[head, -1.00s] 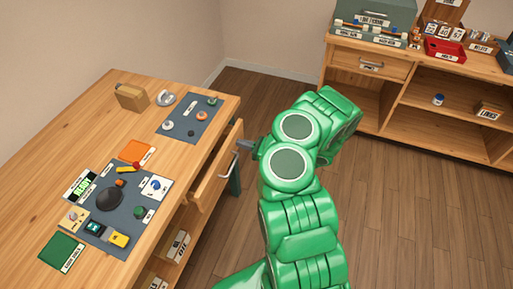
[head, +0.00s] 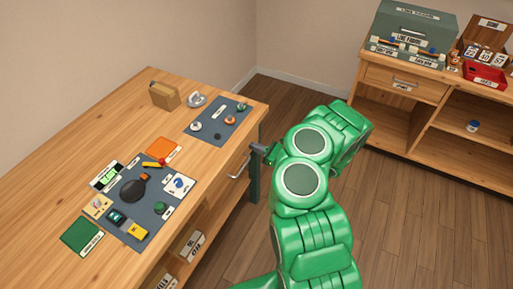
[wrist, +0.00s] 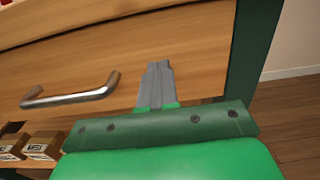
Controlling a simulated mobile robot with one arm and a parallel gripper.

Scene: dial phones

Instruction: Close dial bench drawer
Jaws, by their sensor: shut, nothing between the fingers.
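The dial bench (head: 60,205) is the wooden workbench at the left of the head view. Its drawer (head: 222,188) has a metal bar handle (head: 238,167) and looks flush, or nearly so, with the bench front. In the wrist view the drawer front (wrist: 195,60) fills the upper part, with the handle (wrist: 70,95) left of my gripper. My gripper (wrist: 158,68) is shut and empty, its fingertips against or very near the drawer front, right of the handle. In the head view my gripper (head: 259,148) is at the drawer's far end, partly hidden by my green arm.
Dark mats (head: 205,138) with dial parts lie on the benchtop. Labelled boxes (head: 188,243) sit on the shelf under the drawer. A green bench leg (head: 254,186) stands beside my gripper. A second wooden unit (head: 405,90) stands at the back right. The floor between is clear.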

